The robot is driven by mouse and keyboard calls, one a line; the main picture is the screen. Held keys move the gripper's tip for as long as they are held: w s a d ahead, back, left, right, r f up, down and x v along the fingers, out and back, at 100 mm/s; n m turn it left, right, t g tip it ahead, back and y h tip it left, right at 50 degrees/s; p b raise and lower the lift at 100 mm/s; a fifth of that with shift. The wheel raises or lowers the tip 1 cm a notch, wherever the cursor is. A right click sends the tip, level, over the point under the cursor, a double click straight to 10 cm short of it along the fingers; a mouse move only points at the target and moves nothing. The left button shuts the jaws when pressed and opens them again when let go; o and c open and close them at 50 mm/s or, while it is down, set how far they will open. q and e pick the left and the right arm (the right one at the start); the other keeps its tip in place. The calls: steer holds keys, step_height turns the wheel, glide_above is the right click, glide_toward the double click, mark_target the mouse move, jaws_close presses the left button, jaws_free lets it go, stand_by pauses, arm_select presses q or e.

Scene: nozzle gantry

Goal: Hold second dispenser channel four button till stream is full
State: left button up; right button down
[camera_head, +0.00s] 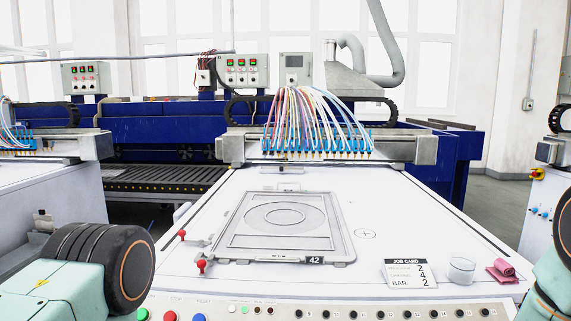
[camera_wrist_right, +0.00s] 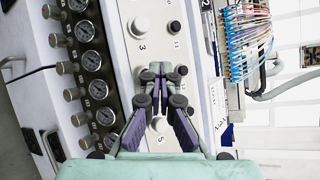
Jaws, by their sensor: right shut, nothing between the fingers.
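In the right wrist view my right gripper (camera_wrist_right: 162,78) is shut and empty, its dark purple fingers together over a pale button panel (camera_wrist_right: 143,18). Round buttons and printed numbers such as 3, 11 and 12 show around the fingertips. The fingers hide part of the panel, so I cannot tell whether they touch a button or which one. Pressure gauges (camera_wrist_right: 87,61) with knobs line the panel's left. In the head view the nozzle row (camera_head: 315,146) hangs on the gantry with coloured tubes; I see no stream there. My left gripper is out of view.
The white table holds a grey frame (camera_head: 236,253) marked 42, a job card (camera_head: 405,281) reading 2, 4, 2, a clear beaker (camera_head: 461,271) and a pink cloth (camera_head: 503,271). A strip of numbered black buttons (camera_head: 381,314) runs along the front edge. Other machines stand at both sides.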

steer(key=shift+s+r+p, duration=0.5)
steer(key=shift+r+p, duration=0.15)
steer(key=s+r+p, duration=0.1)
steer(key=r+p, duration=0.1)
steer(key=s+r+p, duration=0.1)
steer(key=r+p, duration=0.1)
steer(key=shift+s+p, duration=0.3)
steer(key=shift+s, duration=0.1)
